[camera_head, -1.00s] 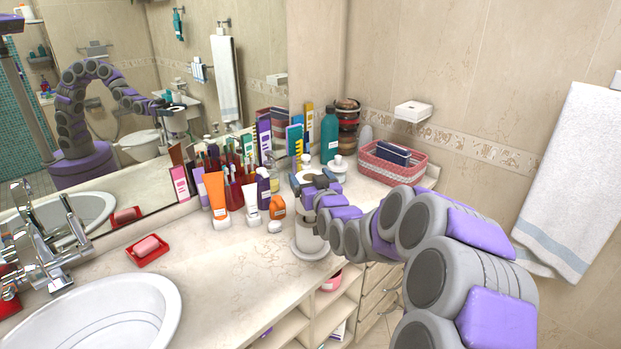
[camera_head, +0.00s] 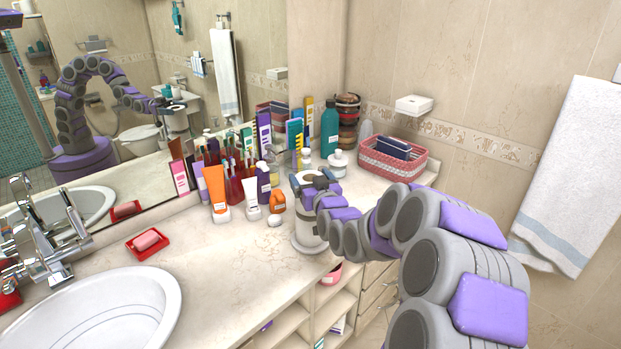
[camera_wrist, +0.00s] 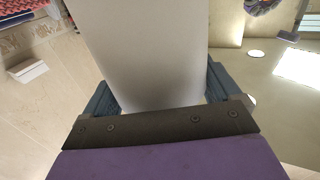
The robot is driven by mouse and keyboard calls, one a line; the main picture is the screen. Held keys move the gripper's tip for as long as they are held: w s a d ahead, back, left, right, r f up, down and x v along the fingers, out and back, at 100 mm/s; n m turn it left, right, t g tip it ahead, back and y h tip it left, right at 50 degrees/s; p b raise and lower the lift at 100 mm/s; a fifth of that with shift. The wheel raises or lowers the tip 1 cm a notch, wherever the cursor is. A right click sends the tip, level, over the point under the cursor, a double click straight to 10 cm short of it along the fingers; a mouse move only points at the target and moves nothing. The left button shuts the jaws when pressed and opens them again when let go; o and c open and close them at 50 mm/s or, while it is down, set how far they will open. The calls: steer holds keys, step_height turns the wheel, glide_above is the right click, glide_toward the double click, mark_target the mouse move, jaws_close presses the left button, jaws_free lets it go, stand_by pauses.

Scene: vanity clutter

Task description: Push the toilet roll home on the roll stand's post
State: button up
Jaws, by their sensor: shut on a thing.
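The white toilet roll (camera_head: 307,225) stands upright over the pale round base of the roll stand (camera_head: 311,250), near the counter's front edge. Its top ring shows with a darker centre; the post itself is hidden inside it, and I cannot tell whether the roll's lower end touches the base. My gripper (camera_head: 314,187) is shut on the roll, with its dark fingers on either side near the top. In the wrist view the roll's pale side (camera_wrist: 148,50) fills the middle, between the two blue-grey fingers.
Behind and left of the roll stand an orange tube (camera_head: 217,190), a white tube (camera_head: 251,199) and an orange bottle (camera_head: 277,203). A pink basket (camera_head: 392,162) and a teal bottle (camera_head: 329,132) are farther back.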

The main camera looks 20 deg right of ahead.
steer(key=shift+f, duration=0.8)
steer(key=o, duration=0.8)
steer(key=shift+s, duration=0.1)
